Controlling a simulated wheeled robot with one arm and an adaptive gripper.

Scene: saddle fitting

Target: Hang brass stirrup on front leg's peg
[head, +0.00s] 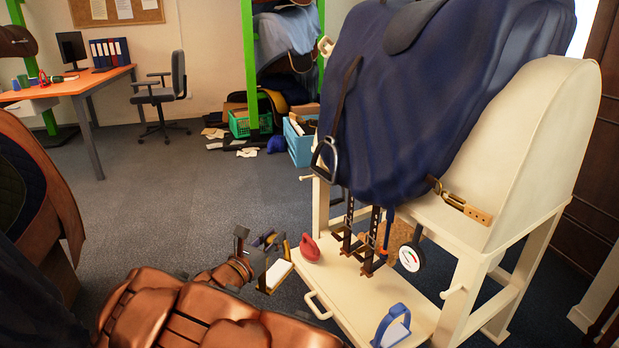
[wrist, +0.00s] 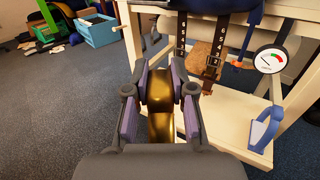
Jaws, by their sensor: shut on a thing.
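My gripper (head: 262,243) is shut on the brass stirrup (head: 279,272), holding it in the air left of the stand's lower shelf. The stirrup's pale tread hangs below the fingers. In the wrist view the brass (wrist: 161,127) shows between the finger pads; the rest of it is hidden. The cream saddle stand (head: 531,150) has a short pale peg (head: 306,178) on its far left leg (head: 320,205), above and right of my gripper. Another peg (head: 453,291) shows on the near leg (head: 462,300). Both pegs look bare.
A blue saddle (head: 420,110) covers the stand, with a dark stirrup (head: 325,158) hanging near the far left peg. A red stirrup (head: 310,250), a blue stirrup (head: 392,326) and hanging straps with a dial (head: 410,257) are at the shelf.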

